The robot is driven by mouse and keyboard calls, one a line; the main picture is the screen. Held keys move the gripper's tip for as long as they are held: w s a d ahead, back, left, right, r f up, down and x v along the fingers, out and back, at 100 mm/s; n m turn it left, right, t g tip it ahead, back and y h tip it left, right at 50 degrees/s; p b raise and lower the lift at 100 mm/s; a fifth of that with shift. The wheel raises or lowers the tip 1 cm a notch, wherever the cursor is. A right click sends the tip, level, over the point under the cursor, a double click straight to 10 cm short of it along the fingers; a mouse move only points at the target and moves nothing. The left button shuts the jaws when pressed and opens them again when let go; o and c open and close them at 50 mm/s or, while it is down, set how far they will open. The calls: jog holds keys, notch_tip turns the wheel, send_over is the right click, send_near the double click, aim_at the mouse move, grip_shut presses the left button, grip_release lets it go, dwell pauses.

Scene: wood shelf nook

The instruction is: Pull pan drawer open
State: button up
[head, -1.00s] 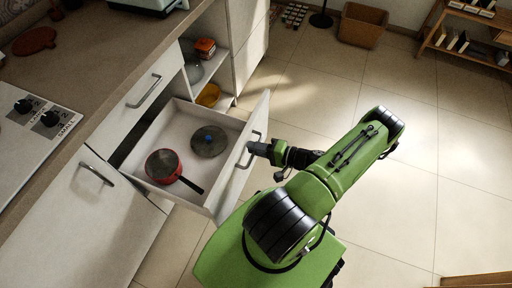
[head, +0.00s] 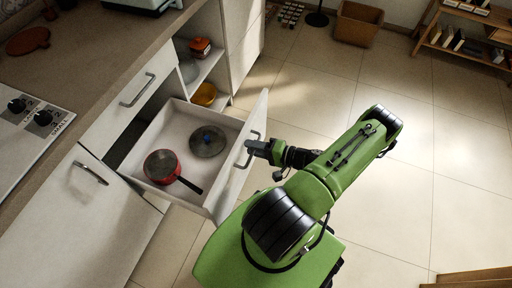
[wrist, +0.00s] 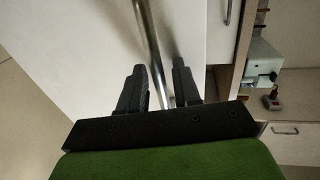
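The pan drawer (head: 158,127) is pulled well out from the counter. Inside it lie a red pan (head: 161,166) with a black handle and a round lid (head: 207,141) with a blue knob. The drawer's bar handle (head: 250,151) is on its white front; in the wrist view the metal bar (wrist: 150,40) runs between the two black fingers. My gripper (head: 257,148) is at the handle, and in the wrist view its fingers (wrist: 160,85) stand on either side of the bar. A narrow gap seems to show beside the bar; finger contact is hard to make out.
A closed drawer front (head: 133,95) and a cabinet door (head: 85,190) flank the opening. Clear tiled floor (head: 400,90) lies to the right; a wooden box (head: 357,24) stands far back.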

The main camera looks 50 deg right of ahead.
jog(key=shift+s, duration=0.1)
jog(key=p+v, duration=0.1)
jog(key=v, duration=1.4)
jog(key=shift+s+p, duration=0.3)
jog(key=shift+p, duration=0.1)
jog(key=w+a+r+n+g+p, duration=0.25)
jog(key=w+r+g, duration=0.2)
jog(key=r, duration=0.35)
jog(key=w+a+r+n+g+p, duration=0.1)
jog(key=w+a+r+n+g, duration=0.3)
jog(key=r, duration=0.4)
jog(key=w+a+r+n+g+p, duration=0.2)
jog(key=w+r+n+g, duration=0.15)
jog(key=w+r, duration=0.35)
jog(key=s+a+r+n+t+h+p, duration=0.1)
jog(key=s+a+r, duration=0.3)
jog(key=a+r, duration=0.4)
jog(key=s+a+r+n+t+h+p, duration=0.2)
jog(key=s+a+r+n+h+p, duration=0.1)
jog(key=a+r, duration=0.5)
notch_tip(320, 180, up, 3)
jog(key=shift+s+f+h+p, duration=0.1)
jog(key=shift+s+h+p, duration=0.35)
jog(key=shift+s+h, duration=0.3)
